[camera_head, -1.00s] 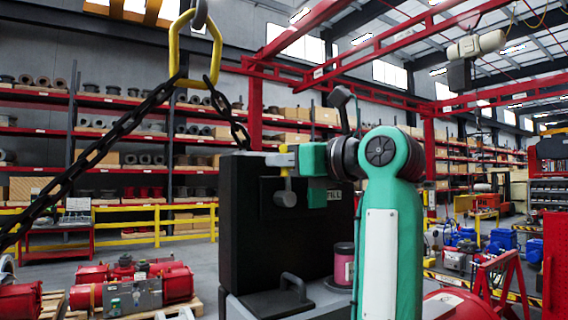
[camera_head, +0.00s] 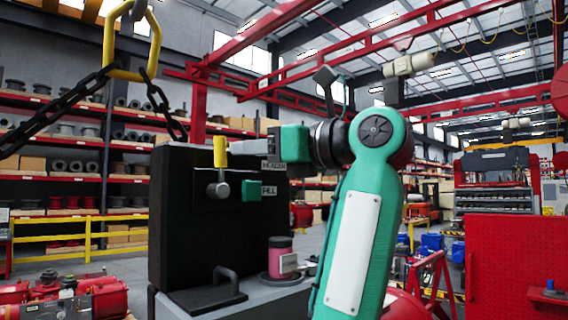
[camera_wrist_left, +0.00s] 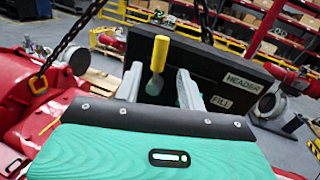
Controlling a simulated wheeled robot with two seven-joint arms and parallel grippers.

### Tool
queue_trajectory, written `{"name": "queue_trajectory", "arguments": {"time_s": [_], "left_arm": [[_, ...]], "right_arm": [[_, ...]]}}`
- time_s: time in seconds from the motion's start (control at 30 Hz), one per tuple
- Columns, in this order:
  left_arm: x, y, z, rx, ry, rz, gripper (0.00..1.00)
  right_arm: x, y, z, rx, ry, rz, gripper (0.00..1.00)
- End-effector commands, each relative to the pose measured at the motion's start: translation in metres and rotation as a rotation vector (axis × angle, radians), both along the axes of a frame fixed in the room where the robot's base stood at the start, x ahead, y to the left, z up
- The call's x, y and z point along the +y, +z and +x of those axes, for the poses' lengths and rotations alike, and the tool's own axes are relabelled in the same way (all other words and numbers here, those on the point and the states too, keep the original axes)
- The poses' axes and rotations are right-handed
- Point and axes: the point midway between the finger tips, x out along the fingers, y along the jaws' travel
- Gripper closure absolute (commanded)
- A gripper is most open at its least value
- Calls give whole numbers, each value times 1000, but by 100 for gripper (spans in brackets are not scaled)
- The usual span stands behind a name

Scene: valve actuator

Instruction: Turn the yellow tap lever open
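The yellow tap lever (camera_head: 220,152) stands upright above a grey round tap body (camera_head: 218,189) on the front of a black panel (camera_head: 180,225). My left gripper (camera_head: 232,147) is just to the right of the lever, its grey fingers pointing left at it. In the left wrist view the lever (camera_wrist_left: 160,50) shows upright between and beyond the two spread fingers of my left gripper (camera_wrist_left: 160,84). The gripper is open and holds nothing; I cannot tell whether a finger touches the lever. My right gripper is not in view.
A pink jar (camera_head: 280,256) stands on the grey ledge by a dark handle (camera_head: 226,281). A black chain (camera_head: 60,107) hangs at left from a yellow ring (camera_head: 108,45).

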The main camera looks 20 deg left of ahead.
Motion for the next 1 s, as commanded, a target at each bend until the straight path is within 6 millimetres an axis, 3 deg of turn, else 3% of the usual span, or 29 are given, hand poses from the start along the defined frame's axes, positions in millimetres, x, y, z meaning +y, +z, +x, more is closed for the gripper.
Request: {"name": "queue_trajectory", "arguments": {"time_s": [0.1, 0.33, 1.0], "left_arm": [[-24, -3, -7, -1, 0, 3, 60], [-50, -1, -14, -1, -1, 2, 60], [-53, -1, -14, 0, -1, 0, 60]], "right_arm": [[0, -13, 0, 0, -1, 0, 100], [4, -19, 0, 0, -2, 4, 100], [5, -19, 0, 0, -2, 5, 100]]}}
